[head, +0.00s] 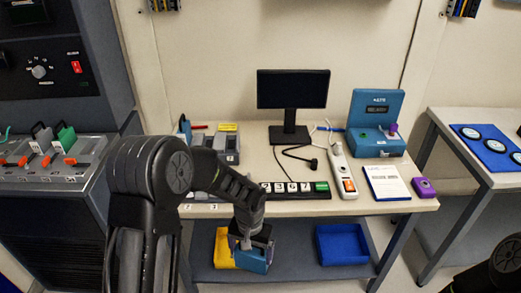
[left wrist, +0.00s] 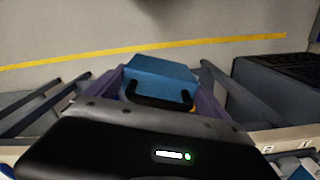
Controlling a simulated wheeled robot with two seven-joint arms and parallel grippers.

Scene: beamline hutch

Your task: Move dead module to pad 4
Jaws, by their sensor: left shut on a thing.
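My left gripper (head: 248,242) reaches down in front of the bench's front edge, below the bench top. It is shut on a blue module (head: 256,265). In the left wrist view the blue module (left wrist: 162,75) sits between the dark fingers, with a black handle on its near side. I cannot tell from its look whether it is the dead module. A black strip with white numbered labels (head: 297,188) lies along the bench's front edge, with a green block (head: 321,187) at its right end. My arm hides its left part, and I cannot make out pad 4. My right gripper is out of view.
On the lower shelf are a yellow bin (head: 224,248) and a blue bin (head: 345,245).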

